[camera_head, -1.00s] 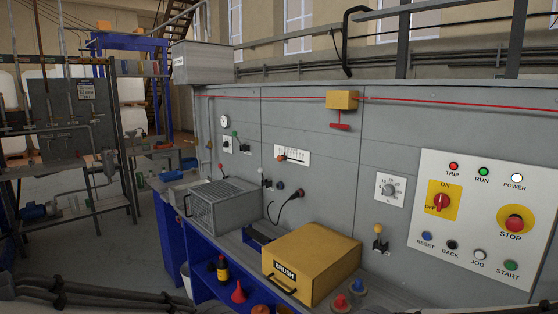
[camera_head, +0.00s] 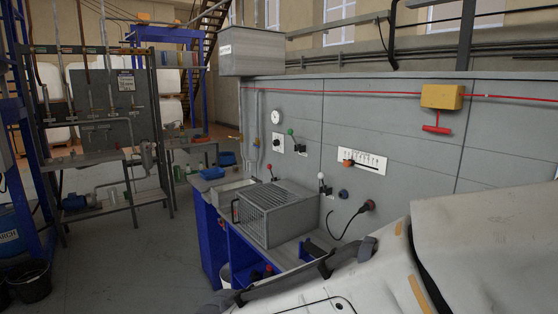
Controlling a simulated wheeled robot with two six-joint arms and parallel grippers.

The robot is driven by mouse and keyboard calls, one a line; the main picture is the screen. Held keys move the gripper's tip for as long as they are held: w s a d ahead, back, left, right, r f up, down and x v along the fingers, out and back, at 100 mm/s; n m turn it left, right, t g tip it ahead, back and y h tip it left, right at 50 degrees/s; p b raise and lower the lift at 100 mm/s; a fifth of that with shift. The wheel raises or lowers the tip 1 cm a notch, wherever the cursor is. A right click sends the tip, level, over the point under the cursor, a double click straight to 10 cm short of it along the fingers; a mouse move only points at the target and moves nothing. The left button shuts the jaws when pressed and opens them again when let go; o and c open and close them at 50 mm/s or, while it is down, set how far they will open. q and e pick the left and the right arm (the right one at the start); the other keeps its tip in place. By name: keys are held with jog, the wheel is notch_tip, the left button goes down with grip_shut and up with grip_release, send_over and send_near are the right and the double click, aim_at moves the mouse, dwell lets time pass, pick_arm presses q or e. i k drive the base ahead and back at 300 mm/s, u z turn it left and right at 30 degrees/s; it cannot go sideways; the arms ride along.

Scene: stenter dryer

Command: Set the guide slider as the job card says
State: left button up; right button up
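The guide slider is a white scale plate (camera_head: 362,160) on the grey machine panel, in the middle of the head view. Its orange-red knob (camera_head: 348,163) stands near the left end of the scale. The scale marks are too small to read. I see no readable job card. A large white arm of mine covers the lower right of the view, below and right of the slider and apart from it in the picture. Neither gripper's fingertips can be made out.
A wire-mesh box (camera_head: 270,216) sits on the blue bench below the slider. Levers with red, green and white knobs stand nearby. A black cable (camera_head: 348,226) hangs from the panel. A yellow box with a red pull handle (camera_head: 437,128) is at right. Open floor lies left.

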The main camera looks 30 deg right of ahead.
aim_at(346, 163)
jog(key=u, duration=0.25)
jog(key=i, duration=1.65)
jog(key=z, duration=1.25)
jog(key=i, duration=0.6)
jog(key=z, duration=0.5)
